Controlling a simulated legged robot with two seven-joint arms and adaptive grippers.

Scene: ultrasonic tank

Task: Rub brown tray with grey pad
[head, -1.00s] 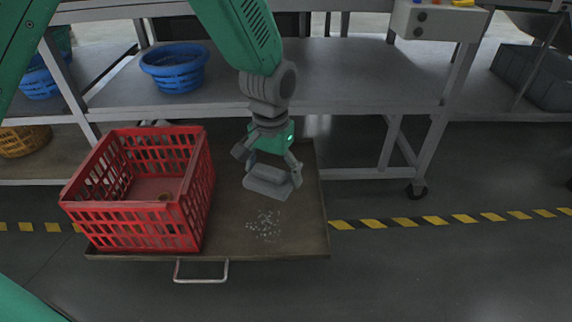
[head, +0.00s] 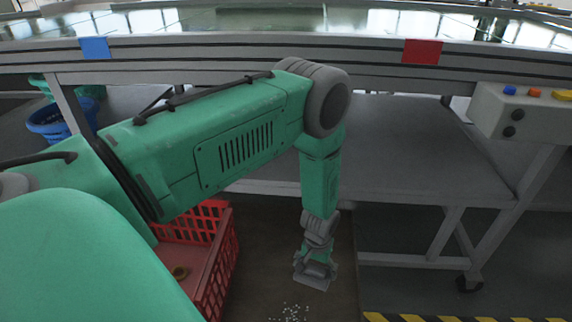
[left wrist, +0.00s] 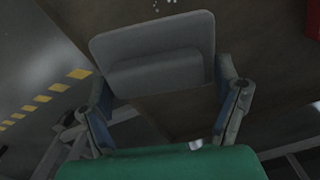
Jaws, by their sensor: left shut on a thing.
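The grey pad (head: 313,283) has a flat base and a raised grip block. My left gripper (head: 316,264) is shut on that block, and its two fingers (left wrist: 164,78) flank it in the left wrist view, where the pad (left wrist: 150,35) fills the upper middle. The pad is over the right part of the brown tray (head: 262,262); I cannot tell whether it touches the surface. White specks (head: 290,312) lie on the tray just below and left of the pad at the picture's bottom edge. My right gripper is not in view.
A red crate (head: 228,262) stands on the tray's left side, partly hidden by my arm. A grey shelf (head: 410,165) lies behind the tray, with a control box (head: 525,115) at right. Blue baskets (head: 55,122) are at far left.

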